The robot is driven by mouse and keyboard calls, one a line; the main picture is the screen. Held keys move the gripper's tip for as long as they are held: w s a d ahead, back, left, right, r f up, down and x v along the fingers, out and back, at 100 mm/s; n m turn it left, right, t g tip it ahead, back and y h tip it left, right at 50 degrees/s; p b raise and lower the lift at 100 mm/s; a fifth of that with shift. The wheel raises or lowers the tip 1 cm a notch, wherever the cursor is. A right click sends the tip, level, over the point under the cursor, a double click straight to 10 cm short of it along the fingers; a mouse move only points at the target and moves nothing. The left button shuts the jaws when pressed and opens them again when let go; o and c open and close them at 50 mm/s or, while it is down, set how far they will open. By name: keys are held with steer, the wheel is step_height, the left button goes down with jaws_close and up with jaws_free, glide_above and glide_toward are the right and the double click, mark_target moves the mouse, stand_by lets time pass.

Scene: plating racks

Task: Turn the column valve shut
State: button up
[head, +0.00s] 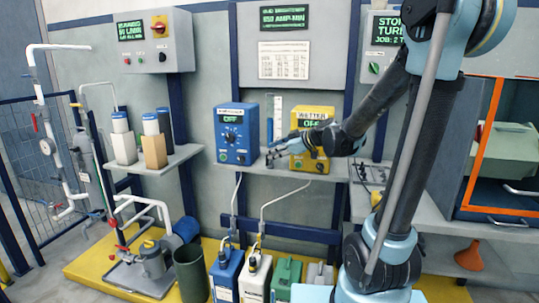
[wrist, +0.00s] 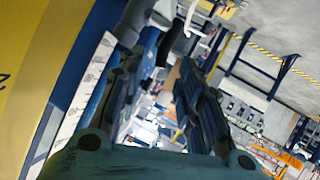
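White pipework stands at the far left in the head view. Its tall white pipe (head: 38,95) carries a small red part (head: 35,122). A slim upright tube (head: 100,165) stands beside it, with a red handle (head: 112,222) near its foot. I cannot tell which of these is the column valve or how far it is turned. My gripper (head: 272,157) is far to the right of them, in front of the blue and yellow boxes over the middle shelf. In the wrist view my gripper (wrist: 155,68) shows two dark fingers spread apart, with nothing held between them.
A blue box (head: 236,133) and a yellow box (head: 309,160) stand on the middle shelf. A left shelf (head: 160,163) holds filter cartridges. A pump (head: 152,262), a dark bin (head: 191,275) and several jugs (head: 226,275) crowd the floor. Orange-edged framing (head: 483,140) is at right.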

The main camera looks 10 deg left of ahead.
steer(key=v, duration=0.7)
steer(key=shift+d, duration=0.2)
steer(key=shift+s+r, duration=0.1)
steer(key=shift+s, duration=0.05)
